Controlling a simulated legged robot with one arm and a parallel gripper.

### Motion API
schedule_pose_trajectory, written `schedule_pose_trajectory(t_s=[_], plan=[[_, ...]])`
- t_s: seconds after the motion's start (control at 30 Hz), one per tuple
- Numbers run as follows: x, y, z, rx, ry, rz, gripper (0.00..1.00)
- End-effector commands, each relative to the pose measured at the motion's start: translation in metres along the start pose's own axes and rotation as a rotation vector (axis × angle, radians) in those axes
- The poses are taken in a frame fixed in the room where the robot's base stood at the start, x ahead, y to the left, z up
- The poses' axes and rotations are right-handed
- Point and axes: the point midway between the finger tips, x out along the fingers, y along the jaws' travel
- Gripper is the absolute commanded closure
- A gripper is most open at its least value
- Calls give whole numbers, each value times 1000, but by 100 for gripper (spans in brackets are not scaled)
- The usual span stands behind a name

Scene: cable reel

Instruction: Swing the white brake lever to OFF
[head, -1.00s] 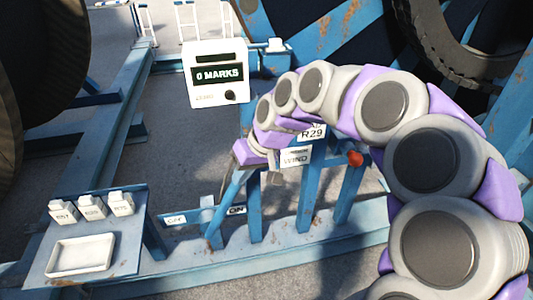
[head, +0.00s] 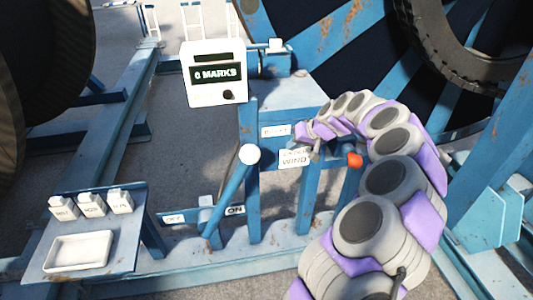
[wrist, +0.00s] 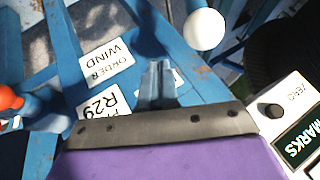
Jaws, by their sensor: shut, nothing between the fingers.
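The brake lever is a blue bar (head: 229,191) with a white ball knob (head: 250,155). It leans up and to the right, toward the ON label (head: 235,210); the OFF label (head: 174,218) is left of its pivot. My gripper (head: 316,153) is to the right of the knob and apart from it, in front of the placards. In the wrist view the white knob (wrist: 204,29) is beyond and right of my gripper's fingers (wrist: 158,75), which are together and empty.
A red knob (head: 355,160) stands right of my gripper. The ORDER WIND placard (head: 294,159) is behind it. The white marks counter (head: 215,75) is at upper left. A panel (head: 130,252) with several white blocks and a tray is at lower left. Blue posts stand near the lever.

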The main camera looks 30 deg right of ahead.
Motion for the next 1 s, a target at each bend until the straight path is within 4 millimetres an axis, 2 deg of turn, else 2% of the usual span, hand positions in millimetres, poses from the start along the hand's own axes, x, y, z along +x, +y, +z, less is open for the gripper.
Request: schedule_pose_trajectory(t_s=[0.27, 0.47, 0.8, 1.0], plan=[[6, 4, -1, 2, -2, -3, 100], [36, 4, -1, 1, -2, -2, 100], [103, 1, 2, 0, -5, -1, 100], [109, -23, -4, -1, 1, -3, 100]])
